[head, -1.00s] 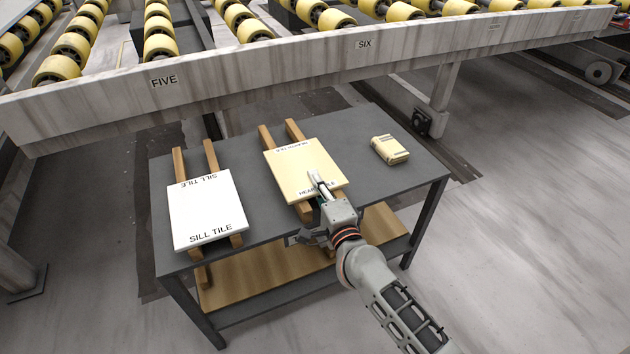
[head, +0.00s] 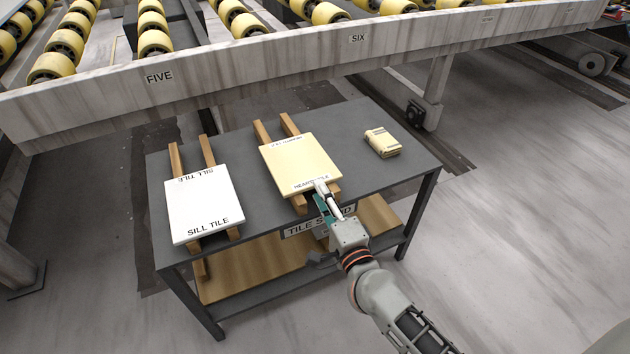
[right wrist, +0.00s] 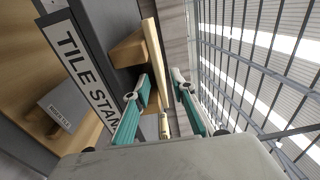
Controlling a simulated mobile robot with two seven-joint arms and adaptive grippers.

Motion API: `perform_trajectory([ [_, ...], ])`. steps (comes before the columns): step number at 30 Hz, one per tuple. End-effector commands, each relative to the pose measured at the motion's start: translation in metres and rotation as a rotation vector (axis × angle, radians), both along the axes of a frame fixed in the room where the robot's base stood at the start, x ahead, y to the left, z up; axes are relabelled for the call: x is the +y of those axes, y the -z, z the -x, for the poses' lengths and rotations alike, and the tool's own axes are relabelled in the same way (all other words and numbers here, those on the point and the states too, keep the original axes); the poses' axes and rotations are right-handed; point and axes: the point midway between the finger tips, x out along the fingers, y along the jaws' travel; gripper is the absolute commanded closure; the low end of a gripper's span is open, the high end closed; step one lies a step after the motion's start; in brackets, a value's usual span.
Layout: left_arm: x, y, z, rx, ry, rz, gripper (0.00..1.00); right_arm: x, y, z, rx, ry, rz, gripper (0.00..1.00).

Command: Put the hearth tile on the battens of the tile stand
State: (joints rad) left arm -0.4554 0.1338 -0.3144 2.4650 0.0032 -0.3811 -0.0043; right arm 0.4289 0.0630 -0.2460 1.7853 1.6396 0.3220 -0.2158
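The hearth tile (head: 300,165) is a cream slab lying flat across the two middle wooden battens (head: 290,124) of the tile stand (head: 358,118), a dark grey table. The battens stick out past its far and near edges. My right gripper (head: 321,192) is at the tile's near edge in the head view. In the right wrist view my right gripper (right wrist: 160,82) has its two green-padded fingers apart, with nothing clearly held between them. A tile edge (right wrist: 154,50) and a batten end (right wrist: 128,50) show just beyond the fingertips. My left gripper is out of view.
A white sill tile (head: 204,205) lies on the left pair of battens. A small tan packet (head: 382,143) sits on the stand's right side. A grey box (right wrist: 62,112) shows near the lower shelf. A roller conveyor beam (head: 250,65) runs behind the stand.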

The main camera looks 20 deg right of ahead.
Motion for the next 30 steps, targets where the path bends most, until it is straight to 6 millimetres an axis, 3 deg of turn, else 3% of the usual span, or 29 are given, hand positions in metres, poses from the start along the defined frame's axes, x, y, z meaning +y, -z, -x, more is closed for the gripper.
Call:
perform_trajectory([
  [3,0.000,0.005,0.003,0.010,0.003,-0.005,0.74,0.000,0.001,0.021,0.001,0.000,0.001,0.75],
  [9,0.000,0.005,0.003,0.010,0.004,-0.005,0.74,0.001,0.001,0.039,0.001,0.000,0.000,0.75],
  [26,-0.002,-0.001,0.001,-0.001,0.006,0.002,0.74,0.001,0.000,0.042,0.000,0.000,0.000,0.75],
  [28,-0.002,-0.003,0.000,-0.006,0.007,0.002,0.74,0.001,-0.005,0.041,-0.006,0.000,0.000,0.75],
  [30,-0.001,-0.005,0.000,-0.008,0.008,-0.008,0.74,0.001,-0.022,0.036,-0.029,0.000,0.000,0.75],
])
